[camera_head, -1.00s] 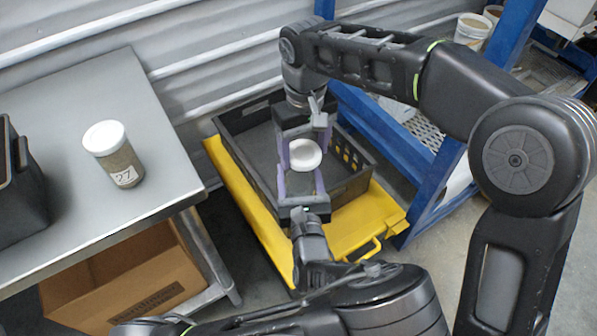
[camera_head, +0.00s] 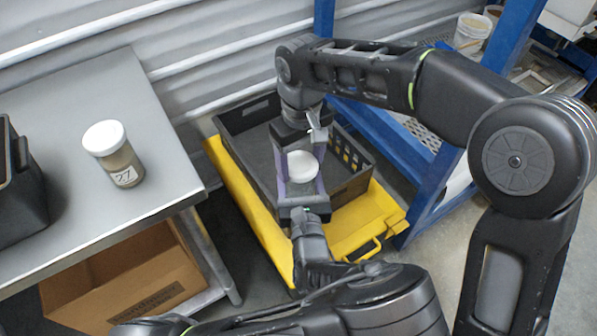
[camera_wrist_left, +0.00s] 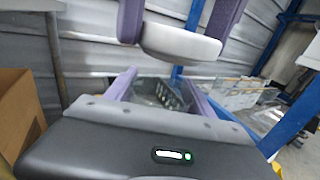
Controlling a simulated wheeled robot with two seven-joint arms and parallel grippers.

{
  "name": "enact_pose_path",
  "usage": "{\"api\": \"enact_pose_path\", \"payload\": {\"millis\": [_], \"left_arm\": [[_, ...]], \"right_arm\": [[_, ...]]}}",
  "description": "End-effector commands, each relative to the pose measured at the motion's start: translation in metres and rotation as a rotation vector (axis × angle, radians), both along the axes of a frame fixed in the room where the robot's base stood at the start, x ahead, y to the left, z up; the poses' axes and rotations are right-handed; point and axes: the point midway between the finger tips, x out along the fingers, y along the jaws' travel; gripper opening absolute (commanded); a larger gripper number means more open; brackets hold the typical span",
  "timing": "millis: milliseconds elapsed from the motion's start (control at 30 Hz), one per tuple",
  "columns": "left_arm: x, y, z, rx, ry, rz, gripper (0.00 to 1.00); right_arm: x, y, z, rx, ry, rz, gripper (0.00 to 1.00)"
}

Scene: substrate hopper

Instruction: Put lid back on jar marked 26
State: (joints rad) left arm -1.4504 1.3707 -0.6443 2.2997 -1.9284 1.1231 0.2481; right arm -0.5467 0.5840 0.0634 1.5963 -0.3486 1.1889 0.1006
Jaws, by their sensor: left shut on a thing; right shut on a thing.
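A round white lid (camera_head: 302,166) is between the purple fingers of my right gripper (camera_head: 300,150), which is shut on it. In the left wrist view the lid (camera_wrist_left: 180,42) hangs above my left gripper (camera_wrist_left: 160,90). My left gripper, coming from below in the head view (camera_head: 302,188), is shut on a clear jar (camera_wrist_left: 155,92), only partly seen between its fingers. A gap shows between lid and jar in the wrist view. The jar's label is not visible, so I cannot read its number.
A lidded jar marked 27 (camera_head: 113,152) stands on the grey metal table (camera_head: 95,215) at left. A black bin (camera_head: 18,185) is at its edge, a cardboard box (camera_head: 130,280) below. A dark crate (camera_head: 240,125) on a yellow platform (camera_head: 255,205) lies behind my grippers, beside a blue frame (camera_head: 445,170).

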Motion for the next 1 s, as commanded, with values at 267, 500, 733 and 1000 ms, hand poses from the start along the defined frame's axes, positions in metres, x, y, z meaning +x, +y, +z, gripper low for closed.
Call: {"api": "enact_pose_path", "payload": {"millis": [267, 500, 733, 1000], "left_arm": [[0.0001, 0.0, 0.0005, 0.0, -0.001, 0.0, 0.0], [0.0001, 0.0, 0.0005, 0.0, -0.001, 0.0, 0.0], [0.0001, 0.0, 0.0005, 0.0, -0.001, 0.0, 0.0], [0.0001, 0.0, 0.0005, 0.0, -0.001, 0.0, 0.0]], "right_arm": [[0.0001, -0.0002, -0.0089, 0.0, 0.0, -0.001, 0.31], [-0.0017, -0.0012, -0.0077, 0.001, -0.001, -0.001, 0.31], [-0.0015, -0.001, -0.0079, 0.0, 0.0, -0.001, 0.31], [-0.0015, -0.001, -0.0079, 0.0, 0.0, -0.001, 0.31]]}}
